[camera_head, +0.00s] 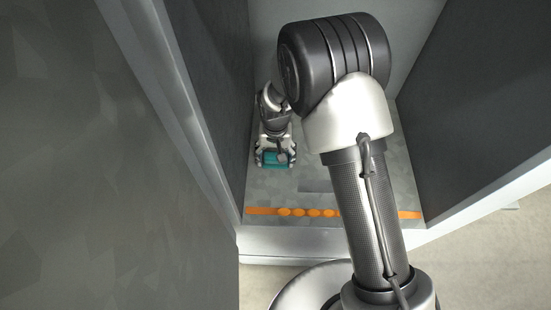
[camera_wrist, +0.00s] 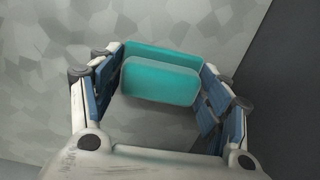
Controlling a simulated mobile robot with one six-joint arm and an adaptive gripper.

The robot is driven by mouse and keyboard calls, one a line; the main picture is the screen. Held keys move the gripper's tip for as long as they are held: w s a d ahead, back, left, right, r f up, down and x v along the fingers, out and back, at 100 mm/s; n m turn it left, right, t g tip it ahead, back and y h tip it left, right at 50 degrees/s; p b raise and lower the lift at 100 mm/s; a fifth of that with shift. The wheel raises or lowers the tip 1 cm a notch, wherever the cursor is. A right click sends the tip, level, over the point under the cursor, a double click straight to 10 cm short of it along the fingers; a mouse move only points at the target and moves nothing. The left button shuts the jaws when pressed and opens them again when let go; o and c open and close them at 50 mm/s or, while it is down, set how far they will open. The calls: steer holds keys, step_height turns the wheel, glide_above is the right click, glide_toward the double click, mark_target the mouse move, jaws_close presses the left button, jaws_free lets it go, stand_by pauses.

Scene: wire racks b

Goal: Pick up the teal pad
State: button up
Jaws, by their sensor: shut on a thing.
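The teal pad (camera_wrist: 160,82) is between my gripper's fingers (camera_wrist: 161,60) in the wrist view. It shows as a rounded block with a wider teal band behind it; I cannot tell how the two parts join. The blue-lined fingers close on the band's left and right ends. In the head view the pad (camera_head: 271,160) shows as a small teal patch under my gripper (camera_head: 275,152), partly covered by it. I cannot tell whether the pad touches the grey floor of the bay or is just above it.
The bay's mottled grey floor (camera_head: 300,204) has an orange strip with dots (camera_head: 360,213) along its front edge. Dark walls stand on the left (camera_head: 222,75) and right (camera_head: 465,100). The left wall is close to my gripper; there is more room to its right.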

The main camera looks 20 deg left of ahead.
steer(key=shift+c, duration=1.4)
step_height(320, 180, up, 20)
steer(key=p, duration=0.5)
steer(key=o, duration=0.5)
steer(key=c, duration=0.4)
steer(key=shift+o, duration=0.2)
